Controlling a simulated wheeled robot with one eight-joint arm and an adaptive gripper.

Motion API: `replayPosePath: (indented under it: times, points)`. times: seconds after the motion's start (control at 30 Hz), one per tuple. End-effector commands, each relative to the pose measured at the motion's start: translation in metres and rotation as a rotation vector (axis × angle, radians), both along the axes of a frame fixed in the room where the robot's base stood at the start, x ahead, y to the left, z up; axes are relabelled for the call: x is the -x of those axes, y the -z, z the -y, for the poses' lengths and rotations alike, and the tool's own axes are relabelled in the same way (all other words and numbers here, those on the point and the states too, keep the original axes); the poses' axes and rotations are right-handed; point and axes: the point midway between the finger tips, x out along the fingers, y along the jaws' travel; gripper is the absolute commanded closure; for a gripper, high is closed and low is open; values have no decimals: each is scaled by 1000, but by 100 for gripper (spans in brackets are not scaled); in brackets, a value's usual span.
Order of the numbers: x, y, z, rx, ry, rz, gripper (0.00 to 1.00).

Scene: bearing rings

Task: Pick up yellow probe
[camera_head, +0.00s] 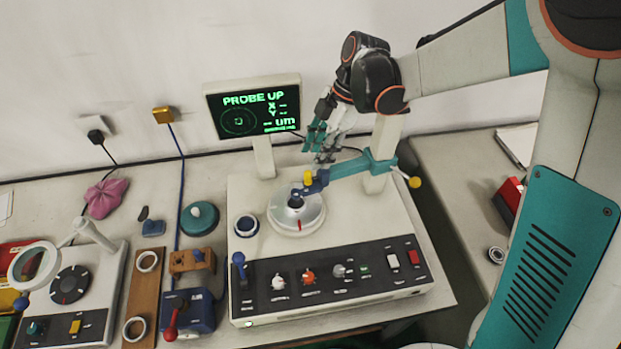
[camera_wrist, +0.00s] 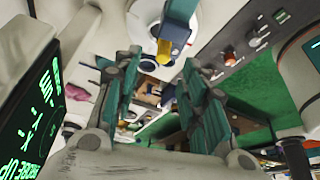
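The yellow probe (camera_head: 308,177) is a small yellow piece at the left end of the teal and blue arm (camera_head: 345,172) of the measuring machine, above its round turntable (camera_head: 290,220). In the wrist view the yellow probe (camera_wrist: 164,51) shows beyond the fingertips, close to the gap between them. My gripper (camera_head: 318,137) hangs above and behind the arm, near the display. In the wrist view my gripper (camera_wrist: 159,68) has its two teal fingers apart with nothing between them. It appears apart from the probe; the exact distance is hard to tell.
The display (camera_head: 253,108) reads "PROBE UP" and stands left of my gripper. The machine's post (camera_head: 383,150) is close on the right, with a yellow knob (camera_head: 414,182) beside it. Rings and small fixtures crowd the bench at left.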

Motion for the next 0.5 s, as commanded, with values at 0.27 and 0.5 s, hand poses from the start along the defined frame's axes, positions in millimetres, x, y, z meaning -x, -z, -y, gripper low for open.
replayPosePath:
  times: [0.27, 0.5]
  points:
    - [4, 21, -7, 0, 1, 0, 61]
    - [13, 52, -16, 0, 0, -1, 61]
